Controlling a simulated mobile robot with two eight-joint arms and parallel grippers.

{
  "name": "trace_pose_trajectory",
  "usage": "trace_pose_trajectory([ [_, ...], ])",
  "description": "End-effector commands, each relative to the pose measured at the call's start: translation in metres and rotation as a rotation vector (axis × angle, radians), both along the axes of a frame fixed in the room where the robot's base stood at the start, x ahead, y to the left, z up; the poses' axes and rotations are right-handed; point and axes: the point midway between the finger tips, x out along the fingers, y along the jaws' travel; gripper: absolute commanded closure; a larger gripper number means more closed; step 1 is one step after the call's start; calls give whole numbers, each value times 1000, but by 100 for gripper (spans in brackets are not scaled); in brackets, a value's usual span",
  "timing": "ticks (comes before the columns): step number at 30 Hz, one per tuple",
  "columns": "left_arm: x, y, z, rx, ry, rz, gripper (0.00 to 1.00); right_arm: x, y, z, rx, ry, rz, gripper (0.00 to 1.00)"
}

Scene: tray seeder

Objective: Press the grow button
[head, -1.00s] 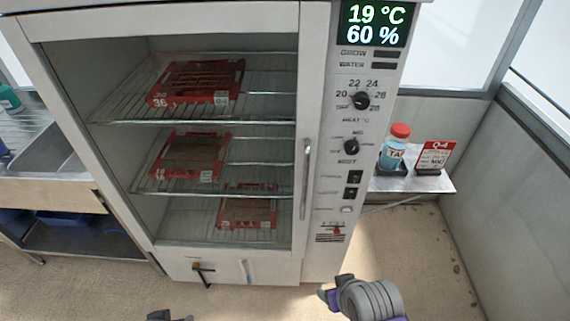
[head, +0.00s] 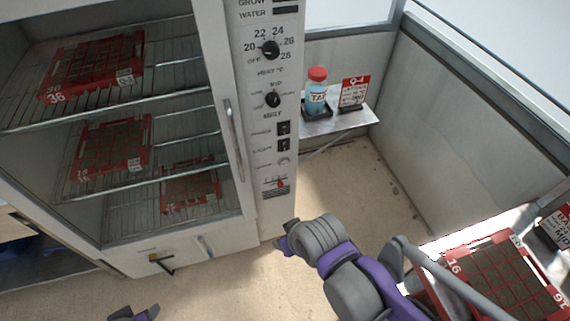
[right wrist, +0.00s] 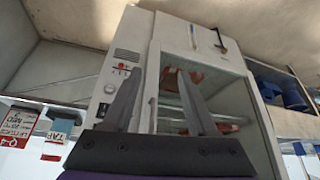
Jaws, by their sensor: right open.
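The control panel (head: 268,130) of the tall white cabinet carries a heat dial (head: 270,50), a moist dial (head: 272,100), two black switches and a small pale round button (head: 284,161). The button's label is too small to read. A GROW label is cut by the top edge. My right gripper (head: 285,242) is below and in front of the panel, apart from it. In the right wrist view its fingers (right wrist: 160,74) are spread and empty, with the tilted panel (right wrist: 118,75) beyond. My left gripper (head: 135,313) shows only partly at the bottom edge.
Red trays (head: 92,67) sit on wire shelves behind the cabinet's door, which has a vertical handle (head: 234,140). A red-capped bottle (head: 316,95) and red-and-white card (head: 354,92) stand on a side shelf. Another red tray (head: 455,268) lies at lower right.

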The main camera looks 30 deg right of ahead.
Motion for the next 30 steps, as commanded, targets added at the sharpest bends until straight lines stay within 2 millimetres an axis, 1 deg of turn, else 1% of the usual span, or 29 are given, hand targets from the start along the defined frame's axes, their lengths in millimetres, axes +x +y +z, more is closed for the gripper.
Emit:
trace_pose_trajectory([
  [1,0,0,0,0,0,0,50,0,0,0,0,0,0,53],
  [5,0,0,0,0,0,0,50,0,0,0,0,0,0,76],
  [6,0,0,0,0,0,0,50,0,0,0,0,0,0,84],
  [9,0,0,0,0,0,0,50,0,0,0,0,0,0,100],
  [30,0,0,0,0,0,0,50,0,0,0,0,0,0,100],
])
